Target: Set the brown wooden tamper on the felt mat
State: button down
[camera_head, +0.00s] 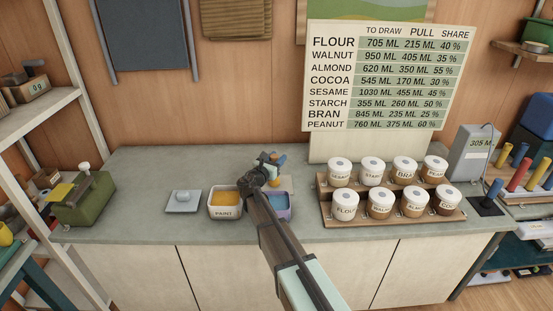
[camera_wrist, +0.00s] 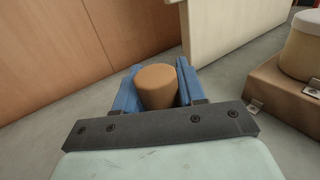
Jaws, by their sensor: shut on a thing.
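My gripper (camera_wrist: 152,85) is shut on the brown wooden tamper (camera_wrist: 157,87). In the wrist view the tamper's rounded brown end shows between the two blue fingers. In the head view my gripper (camera_head: 268,160) is above the counter, behind the white and purple tubs, and my arm hides part of what is below it. I cannot pick out the felt mat for certain. A flat grey square (camera_head: 176,208) with a small grey thing on it lies left of the tubs, and a dark pad (camera_head: 480,209) lies at the right end.
A white tub of orange paint (camera_head: 225,214) and a purple tub with blue contents (camera_head: 286,212) stand near the front edge. Several labelled jars stand on a wooden rack (camera_head: 395,219) at right. A green machine (camera_head: 84,204) stands at left. The counter's back left (camera_head: 150,165) is clear.

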jog(key=shift+f, duration=0.2)
jog(key=c, duration=0.6)
grip_release()
jog(key=v, duration=1.4)
jog(key=shift+d, duration=0.1)
